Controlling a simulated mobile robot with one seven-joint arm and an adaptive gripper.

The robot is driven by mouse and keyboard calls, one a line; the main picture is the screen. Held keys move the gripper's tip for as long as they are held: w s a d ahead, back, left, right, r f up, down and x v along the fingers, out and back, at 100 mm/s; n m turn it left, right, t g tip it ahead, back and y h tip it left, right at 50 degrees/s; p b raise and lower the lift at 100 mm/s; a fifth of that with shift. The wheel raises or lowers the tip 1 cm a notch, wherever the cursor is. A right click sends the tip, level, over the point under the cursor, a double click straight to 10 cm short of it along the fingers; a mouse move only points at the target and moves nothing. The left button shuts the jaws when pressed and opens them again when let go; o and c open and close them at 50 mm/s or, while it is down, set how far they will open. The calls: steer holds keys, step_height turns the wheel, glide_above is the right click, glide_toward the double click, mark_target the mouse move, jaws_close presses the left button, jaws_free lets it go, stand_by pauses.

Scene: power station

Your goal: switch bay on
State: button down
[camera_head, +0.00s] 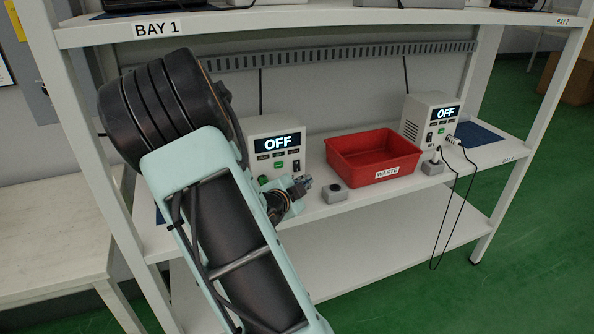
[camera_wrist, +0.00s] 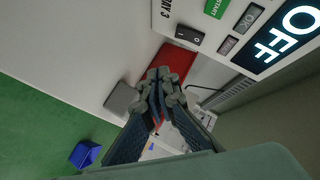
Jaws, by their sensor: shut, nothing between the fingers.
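A white bay unit (camera_head: 277,139) with a lit OFF display stands on the middle shelf, partly hidden behind my arm. In the wrist view its panel shows the OFF display (camera_wrist: 288,37), a black rocker switch (camera_wrist: 190,35), a green START button (camera_wrist: 217,7) and a label whose visible part ends in "Y 3". A second white unit (camera_head: 411,127), also reading OFF, stands at the right. My gripper (camera_head: 306,182) is shut and empty in front of the left unit's lower right side. In the wrist view its fingertips (camera_wrist: 160,78) are apart from the rocker switch.
A red WASTE bin (camera_head: 343,165) stands between the units. A small grey box with a dark top (camera_head: 334,192) sits near my gripper at the shelf's front. Black cables (camera_head: 456,200) hang off the shelf at right. A perforated rail (camera_head: 330,56) runs along the back.

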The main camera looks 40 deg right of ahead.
steer(key=shift+w+d+f, duration=0.15)
steer(key=shift+w+d, duration=0.1)
steer(key=shift+w, duration=0.75)
steer(key=shift+w+d+f, duration=0.1)
steer(key=shift+w+d, duration=0.1)
steer(key=shift+w, duration=0.75)
steer(key=shift+w, duration=0.1)
steer(key=shift+w+d, duration=0.1)
steer(key=shift+w, duration=0.2)
steer(key=shift+w+d+f, duration=0.1)
steer(key=shift+w, duration=0.2)
stand_by(0.4)
steer(key=shift+s, duration=0.15)
steer(key=shift+s+a+b, duration=0.25)
steer(key=shift+s+b, duration=0.1)
steer(key=shift+s, duration=0.2)
steer(key=shift+s, duration=0.1)
steer(key=shift+s+a+r+b, duration=0.1)
steer(key=shift+s+a+r, duration=0.1)
steer(key=shift+s, duration=0.6)
steer(key=shift+s+a+r+b, duration=0.1)
steer(key=shift+s+a+b, duration=0.05)
steer(key=shift+s, duration=0.6)
steer(key=shift+s+a+r+b, duration=0.1)
steer(key=shift+s+a+r, duration=0.1)
steer(key=shift+s, duration=0.6)
